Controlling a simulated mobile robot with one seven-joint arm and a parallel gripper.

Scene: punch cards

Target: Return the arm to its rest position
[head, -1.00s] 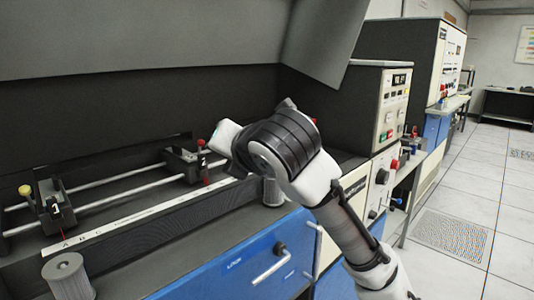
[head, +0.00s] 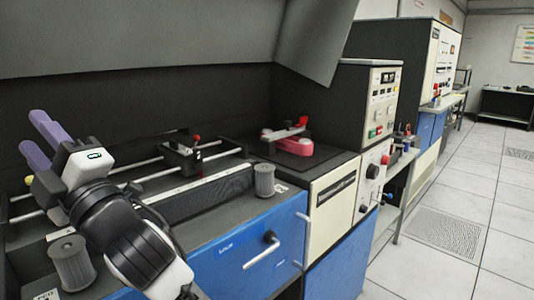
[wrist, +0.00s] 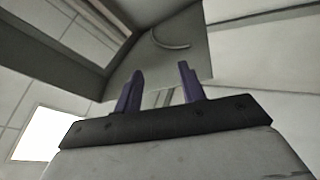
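My gripper (head: 42,142) is at the left of the head view, raised above the left end of the bench rails. Its two purple fingers point up and to the left. In the wrist view the fingers (wrist: 158,88) stand apart with a clear gap and nothing between them, so it is open and empty. The wrist view looks up toward the grey hood, a wall and ceiling panels. My arm hides part of the left carriage and the rails behind it.
A dark carriage with a red knob (head: 184,158) sits on the rails. Grey ribbed cylinders stand at front left (head: 71,263) and farther right (head: 264,180). A pink device (head: 287,143) lies on the dark right-hand top. A grey hood (head: 160,35) overhangs the bench. The right floor is clear.

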